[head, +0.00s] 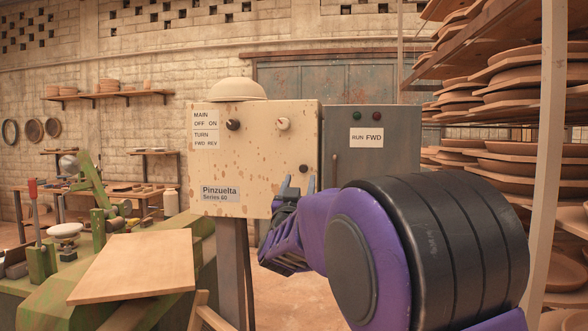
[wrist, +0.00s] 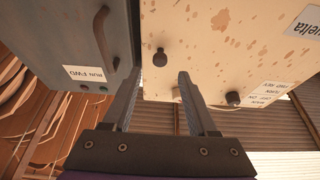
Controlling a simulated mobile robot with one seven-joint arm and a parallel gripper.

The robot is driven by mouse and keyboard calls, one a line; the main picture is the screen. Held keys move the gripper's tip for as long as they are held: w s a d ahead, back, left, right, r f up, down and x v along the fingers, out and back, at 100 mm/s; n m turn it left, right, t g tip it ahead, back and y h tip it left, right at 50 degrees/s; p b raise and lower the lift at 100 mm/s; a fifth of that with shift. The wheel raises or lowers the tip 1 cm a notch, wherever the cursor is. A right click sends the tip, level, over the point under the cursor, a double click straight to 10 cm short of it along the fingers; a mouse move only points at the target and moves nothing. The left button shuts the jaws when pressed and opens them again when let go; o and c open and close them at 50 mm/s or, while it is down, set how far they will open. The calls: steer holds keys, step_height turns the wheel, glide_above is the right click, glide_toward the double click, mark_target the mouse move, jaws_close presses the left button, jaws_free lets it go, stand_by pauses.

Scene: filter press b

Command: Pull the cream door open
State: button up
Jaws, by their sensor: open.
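The cream door (head: 255,160), speckled with rust, is the front of a box at the centre of the head view. It appears shut. It carries a small dark knob (head: 304,169) near its lower right edge, a dark switch (head: 233,125) and a cream switch (head: 283,124). My gripper (head: 297,185) is open just below and in front of the small knob. In the wrist view the cream door (wrist: 220,40) fills the upper right. The small knob (wrist: 160,57) shows ahead of the gap between my open fingertips (wrist: 160,73). Nothing is held.
A grey cabinet (head: 385,150) with a handle (head: 334,163) and RUN FWD label adjoins the door's right side. A bowl (head: 226,89) sits on top of the cream box. A wooden board (head: 135,266) lies at left. Racks of clay plates (head: 520,148) stand at right.

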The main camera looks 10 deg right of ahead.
mark_target(303, 169)
steer(key=x, duration=0.6)
steer(key=shift+p, duration=0.4)
jaws_close()
stand_by(1.0)
